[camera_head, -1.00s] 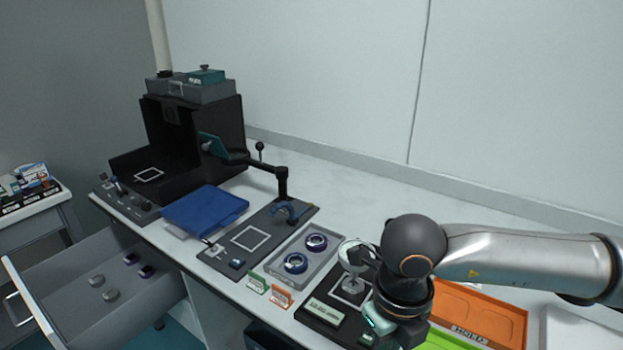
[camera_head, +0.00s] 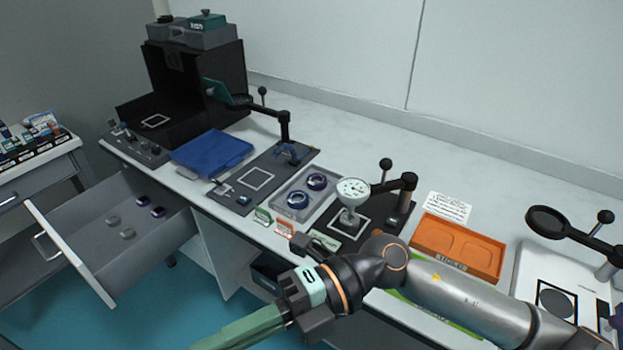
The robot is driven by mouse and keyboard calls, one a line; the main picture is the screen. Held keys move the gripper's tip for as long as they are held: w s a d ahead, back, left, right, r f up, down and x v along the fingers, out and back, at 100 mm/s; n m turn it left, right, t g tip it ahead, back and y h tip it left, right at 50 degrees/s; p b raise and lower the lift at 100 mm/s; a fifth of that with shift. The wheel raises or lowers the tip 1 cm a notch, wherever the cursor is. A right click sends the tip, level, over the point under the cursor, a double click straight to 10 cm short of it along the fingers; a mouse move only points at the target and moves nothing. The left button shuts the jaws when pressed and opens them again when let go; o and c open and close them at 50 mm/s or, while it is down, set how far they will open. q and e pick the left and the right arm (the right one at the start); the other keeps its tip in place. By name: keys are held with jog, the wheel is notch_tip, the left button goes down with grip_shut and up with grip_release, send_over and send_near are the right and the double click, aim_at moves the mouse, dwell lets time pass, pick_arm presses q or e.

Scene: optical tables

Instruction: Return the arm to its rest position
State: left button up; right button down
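My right arm comes in from the right and bends at a dark joint over the front edge of the table. My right gripper (camera_head: 240,332) points down and left at the bottom of the view, out over the floor in front of the table. Its long green end runs towards the bottom edge, and I cannot tell whether its fingers are apart. I see no object in it. My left arm and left gripper are not in view.
A dial gauge (camera_head: 353,190) stands on a black base behind my arm. Near it are an orange tray (camera_head: 458,247), a grey tray with two rings (camera_head: 283,196) and a blue panel (camera_head: 211,150). An open drawer (camera_head: 100,285) juts out at the left.

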jog(key=w+d+r+m+t+y+p, duration=0.1)
jog(key=w+d+r+m+t+y, duration=0.1)
jog(key=w+m+t+y, duration=0.35)
jog(key=w+d+r+m+t+y+p, duration=0.1)
jog(key=w+r+m+t+y, duration=0.15)
jog(key=w+m+t, duration=0.55)
jog(key=w+d+f+m+t+h+p, duration=0.1)
jog(key=w+d+f+m+t+h, duration=0.4)
jog(key=d+f+m+t+h, duration=0.8)
jog(key=s+d+f+m+g+h+p, duration=0.1)
jog(key=s+d+f+m+g+h, duration=0.15)
jog(key=f+m, duration=0.35)
jog(key=s+d+f+m+g+h, duration=0.2)
jog(key=s+f+m+h, duration=0.1)
jog(key=f, duration=0.5)
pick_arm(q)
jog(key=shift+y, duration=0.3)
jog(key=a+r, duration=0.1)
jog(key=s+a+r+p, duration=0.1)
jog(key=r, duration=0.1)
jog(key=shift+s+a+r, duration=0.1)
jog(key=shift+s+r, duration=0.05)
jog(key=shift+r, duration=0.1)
pick_arm(e)
jog(key=s+d+f+m+g+h, duration=0.2)
jog(key=s+d+f+g, duration=0.2)
jog(key=s+f, duration=0.5)
jog(key=shift+s+d+f+g+h, duration=0.3)
jog(key=shift+s+d, duration=0.25)
jog(key=shift+d, duration=0.4)
